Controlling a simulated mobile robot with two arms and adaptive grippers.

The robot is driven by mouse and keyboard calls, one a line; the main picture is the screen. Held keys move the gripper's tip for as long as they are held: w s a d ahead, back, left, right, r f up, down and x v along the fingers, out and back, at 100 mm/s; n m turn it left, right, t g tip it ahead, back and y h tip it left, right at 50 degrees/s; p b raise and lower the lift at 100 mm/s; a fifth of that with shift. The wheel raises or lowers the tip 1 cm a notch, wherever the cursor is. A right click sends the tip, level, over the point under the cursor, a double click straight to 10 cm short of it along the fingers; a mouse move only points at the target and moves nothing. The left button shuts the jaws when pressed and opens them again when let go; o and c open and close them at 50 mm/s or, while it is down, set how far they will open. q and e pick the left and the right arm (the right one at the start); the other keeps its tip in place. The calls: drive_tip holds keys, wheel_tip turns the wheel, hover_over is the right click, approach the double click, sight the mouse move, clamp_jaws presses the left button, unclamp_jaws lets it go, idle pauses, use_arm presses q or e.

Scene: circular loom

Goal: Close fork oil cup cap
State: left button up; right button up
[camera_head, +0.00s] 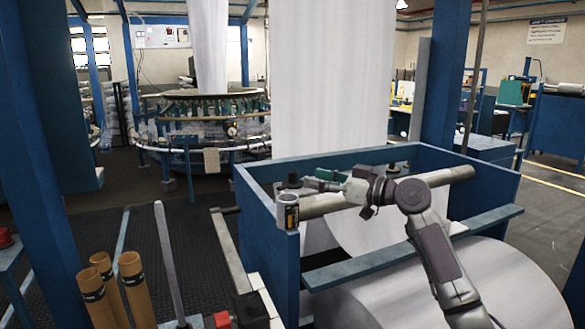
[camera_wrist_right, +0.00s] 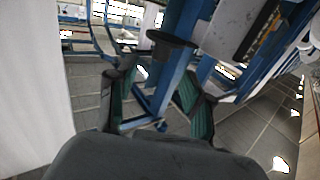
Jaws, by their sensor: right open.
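My right gripper (camera_head: 314,181) is over the blue take-up frame (camera_head: 262,225), its green-padded fingers pointing left. In the right wrist view the fingers (camera_wrist_right: 158,78) are spread with nothing between them. A dark round cap-like part (camera_head: 290,181) is just left of the fingertips. A dark disc on a short stem (camera_wrist_right: 172,39), probably the same part, shows beyond the fingertips in the wrist view, apart from them. I cannot tell for sure that it is the oil cup cap. My left gripper is out of view.
A roller bar (camera_head: 425,181) crosses the frame below my right forearm, above a large white fabric roll (camera_head: 440,285). White fabric (camera_head: 330,80) hangs behind. Brown tubes (camera_head: 131,285) and a grey post (camera_head: 168,250) stand at front left. The circular loom (camera_head: 205,125) is behind.

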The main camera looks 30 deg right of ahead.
sight(293, 172)
drive_tip(key=p+x, duration=0.1)
drive_tip(key=x, duration=0.5)
drive_tip(key=shift+p, duration=0.3)
drive_tip(key=shift+w+a, duration=0.15)
drive_tip(key=shift+w, duration=0.15)
drive_tip(key=shift+w+a+f, duration=0.1)
drive_tip(key=shift+w+a, duration=0.05)
drive_tip(key=shift+w, duration=0.1)
drive_tip(key=shift+s, duration=0.1)
drive_tip(key=shift+c, duration=1)
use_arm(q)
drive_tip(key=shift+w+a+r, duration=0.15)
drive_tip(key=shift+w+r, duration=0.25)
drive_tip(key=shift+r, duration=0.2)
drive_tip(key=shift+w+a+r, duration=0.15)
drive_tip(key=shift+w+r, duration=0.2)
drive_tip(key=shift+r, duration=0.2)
use_arm(e)
clamp_jaws()
